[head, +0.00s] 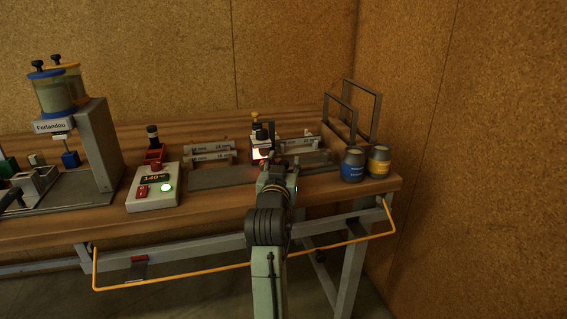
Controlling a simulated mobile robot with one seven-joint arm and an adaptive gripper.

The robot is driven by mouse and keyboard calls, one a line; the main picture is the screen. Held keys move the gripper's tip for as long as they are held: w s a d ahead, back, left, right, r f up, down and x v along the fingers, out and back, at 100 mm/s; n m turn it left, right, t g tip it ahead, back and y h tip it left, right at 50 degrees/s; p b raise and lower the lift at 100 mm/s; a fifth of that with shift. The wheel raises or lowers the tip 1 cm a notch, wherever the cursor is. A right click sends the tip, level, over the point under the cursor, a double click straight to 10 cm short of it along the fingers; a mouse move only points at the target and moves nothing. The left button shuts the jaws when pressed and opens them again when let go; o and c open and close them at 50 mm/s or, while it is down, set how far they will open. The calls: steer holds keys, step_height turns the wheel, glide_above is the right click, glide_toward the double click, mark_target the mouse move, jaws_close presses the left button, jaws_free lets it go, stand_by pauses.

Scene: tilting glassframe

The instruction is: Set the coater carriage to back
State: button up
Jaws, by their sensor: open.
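The coater (219,181) is a long dark grey bed with ruler-like marked bars on the workbench. What looks like its carriage (262,143), a white and red block with a black knob on top, stands around the middle of it. A yellow knob shows just behind the black one. My gripper (268,166) is open at the front of the bed, just in front of and below the carriage in the picture. It hides part of the bed and the carriage's lower part. I cannot tell whether the fingers touch the carriage.
A control box (153,187) with a lit display and green light stands left of the bed, a red block with black knob (153,149) behind it. A blue jar (353,167) and yellow jar (378,162) stand right, before upright frames (375,113). A yellow rail (215,272) runs along the bench front.

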steer(key=shift+d, duration=0.1)
jaws_close()
stand_by(0.4)
